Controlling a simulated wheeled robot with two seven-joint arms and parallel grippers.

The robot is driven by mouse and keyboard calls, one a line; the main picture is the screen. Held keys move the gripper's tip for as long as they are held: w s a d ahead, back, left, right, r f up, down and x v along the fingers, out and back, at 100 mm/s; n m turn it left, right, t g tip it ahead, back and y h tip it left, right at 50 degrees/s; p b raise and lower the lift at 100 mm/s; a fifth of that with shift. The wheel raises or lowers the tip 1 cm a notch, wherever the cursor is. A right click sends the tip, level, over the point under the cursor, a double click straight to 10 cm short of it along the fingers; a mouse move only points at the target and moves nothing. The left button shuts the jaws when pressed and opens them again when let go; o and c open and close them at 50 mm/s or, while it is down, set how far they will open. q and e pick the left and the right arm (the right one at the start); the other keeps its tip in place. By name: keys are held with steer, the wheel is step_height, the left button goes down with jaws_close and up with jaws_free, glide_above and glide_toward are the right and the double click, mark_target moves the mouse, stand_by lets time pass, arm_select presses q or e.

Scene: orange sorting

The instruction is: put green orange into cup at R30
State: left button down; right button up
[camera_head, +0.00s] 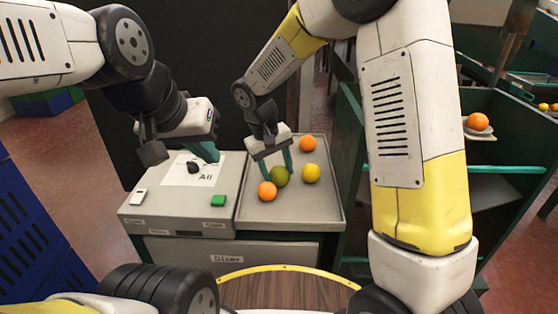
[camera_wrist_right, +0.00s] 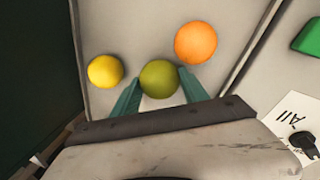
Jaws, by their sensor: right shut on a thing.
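The green orange (camera_head: 280,176) is on the grey tray (camera_head: 318,210), between the teal fingers of my right gripper (camera_head: 273,160). In the right wrist view my right gripper (camera_wrist_right: 160,92) is shut on the green orange (camera_wrist_right: 158,76), with a finger at either side. My left gripper (camera_head: 205,153) is over the white sheet marked "All" (camera_head: 207,180); one teal finger shows, so its opening is unclear. A small pale dish (camera_head: 481,132) with an orange fruit (camera_head: 478,121) stands on a shelf at the right. No R30 label is readable.
Two orange fruits (camera_head: 308,144) (camera_head: 267,191) and a yellow one (camera_head: 311,173) lie around the green orange in the tray. A green block (camera_head: 218,201) and a white device (camera_head: 138,197) sit on the left counter. A dark green shelf (camera_head: 360,140) stands close right of the tray.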

steer(key=shift+f, duration=0.15)
steer(key=o, duration=1.4)
steer(key=shift+o, duration=0.2)
